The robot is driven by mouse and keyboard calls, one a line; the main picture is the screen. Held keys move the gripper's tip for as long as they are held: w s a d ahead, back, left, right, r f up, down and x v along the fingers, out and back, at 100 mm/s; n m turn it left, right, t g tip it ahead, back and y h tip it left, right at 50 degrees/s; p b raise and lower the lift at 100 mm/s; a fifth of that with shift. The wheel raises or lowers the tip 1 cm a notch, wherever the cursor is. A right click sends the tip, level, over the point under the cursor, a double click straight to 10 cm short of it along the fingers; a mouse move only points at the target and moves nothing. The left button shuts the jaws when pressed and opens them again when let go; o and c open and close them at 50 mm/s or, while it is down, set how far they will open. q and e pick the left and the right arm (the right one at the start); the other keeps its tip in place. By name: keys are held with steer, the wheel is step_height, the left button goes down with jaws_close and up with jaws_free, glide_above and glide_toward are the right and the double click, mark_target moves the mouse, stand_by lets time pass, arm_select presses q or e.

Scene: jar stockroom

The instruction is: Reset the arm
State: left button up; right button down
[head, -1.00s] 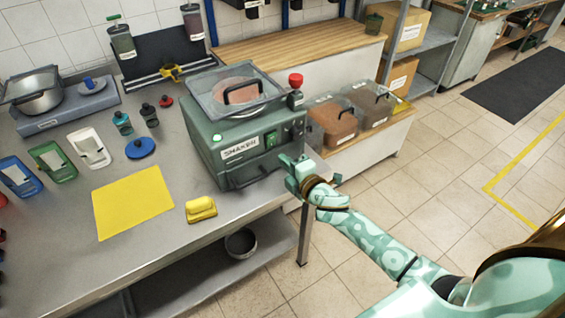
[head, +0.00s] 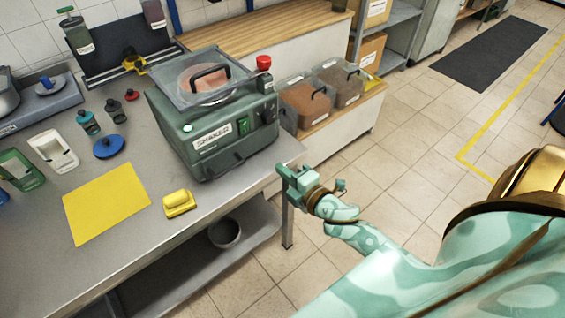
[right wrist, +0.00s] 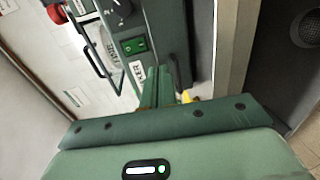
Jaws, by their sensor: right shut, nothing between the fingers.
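My right gripper (head: 289,175) is at the front right corner of the steel bench in the head view, off the bench edge and apart from the shaker. It is shut and empty. In the right wrist view its fingers (right wrist: 165,88) show together, with the green shaker front beyond them. The green shaker (head: 220,152) stands on the bench with a clear lid on top and a red knob beside it. It also shows in the right wrist view (right wrist: 150,20). My left gripper is not in view.
The steel bench (head: 130,245) holds a yellow mat (head: 105,203), a yellow block (head: 179,203) and a blue lid (head: 109,146). Bins of brown contents (head: 305,103) stand behind the shaker on a lower wooden-topped unit. Tiled floor (head: 400,160) to the right is open.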

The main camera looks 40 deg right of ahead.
stand_by(0.3)
steer(key=s+d+f+m+g+h, duration=0.1)
steer(key=s+f+m+g, duration=0.5)
steer(key=f, duration=0.7)
steer(key=s+d+f+m+g+h, duration=0.15)
steer(key=s+f+m, duration=0.25)
steer(key=s+f, duration=0.6)
steer(key=s+a+f+m+g, duration=0.1)
steer(key=s+f+g, duration=0.1)
steer(key=s+f, duration=0.3)
steer(key=s+a+f+m+g, duration=0.2)
steer(key=s+f, duration=0.3)
steer(key=s, duration=0.8)
steer(key=s+a+f+m+g+y, duration=0.1)
steer(key=s+f+g, duration=0.3)
steer(key=s, duration=0.5)
step_height(320, 180, down, 2)
steer(key=shift+s+a+f+m, duration=0.1)
steer(key=shift+s+a+m, duration=0.1)
steer(key=shift+a+m, duration=0.55)
